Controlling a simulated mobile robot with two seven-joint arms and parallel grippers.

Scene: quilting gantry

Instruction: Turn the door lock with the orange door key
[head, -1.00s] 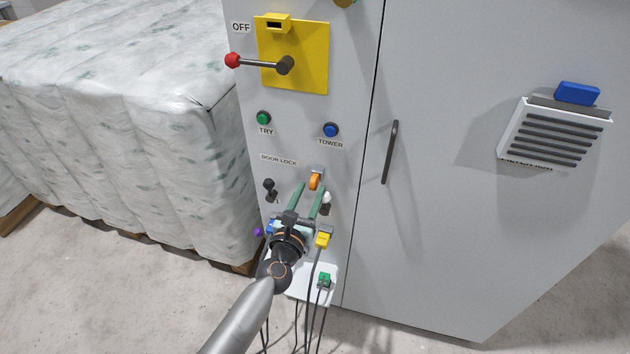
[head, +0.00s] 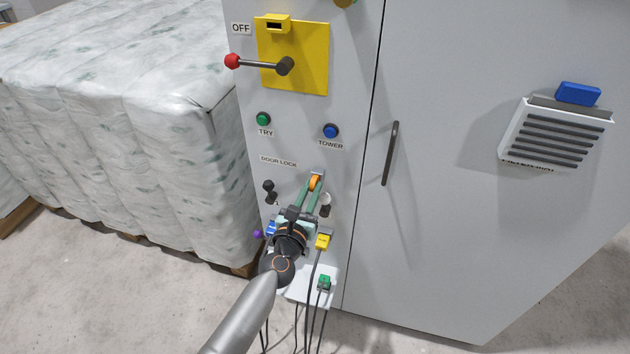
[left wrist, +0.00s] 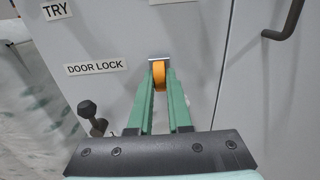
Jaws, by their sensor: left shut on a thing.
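The orange door key (head: 315,183) sits at the door lock on the grey cabinet front, to the right of the DOOR LOCK label (head: 279,161). My left gripper (head: 311,188) has its green fingers closed on the key from below. In the left wrist view the key (left wrist: 159,76) stands upright between the two fingertips, against a small light plate (left wrist: 158,59). The lock's opening is hidden behind the key and fingers. My right gripper is not in view.
A black knob (head: 270,186) is left of my fingers and a white-topped one (head: 326,199) is close on the right. Yellow (head: 323,241) and green (head: 324,282) plugs with cables hang below. A door handle (head: 390,153) is to the right. A wrapped pallet load (head: 170,140) stands left.

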